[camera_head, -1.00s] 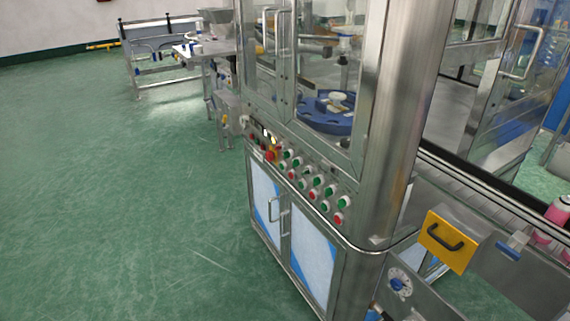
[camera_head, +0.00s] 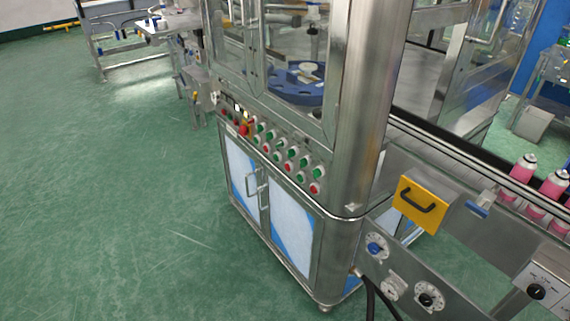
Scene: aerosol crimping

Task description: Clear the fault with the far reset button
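The crimping machine (camera_head: 362,110) stands in the middle of the head view, a steel cabinet with glass doors. A sloped button panel (camera_head: 275,148) runs along its front with rows of green and red buttons. A larger red button (camera_head: 243,129) with a yellow part sits toward the panel's far left end. The near end has a red button (camera_head: 315,188) and a green button (camera_head: 320,173). The labels are too small to read, so I cannot tell which button is the reset. Neither of my grippers is in view.
A conveyor with pink cans (camera_head: 522,168) runs to the right. A yellow box with a black handle (camera_head: 420,203) and knobs (camera_head: 430,298) stick out at the near right. A steel table (camera_head: 125,40) stands at the back left. The green floor (camera_head: 110,190) at left is clear.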

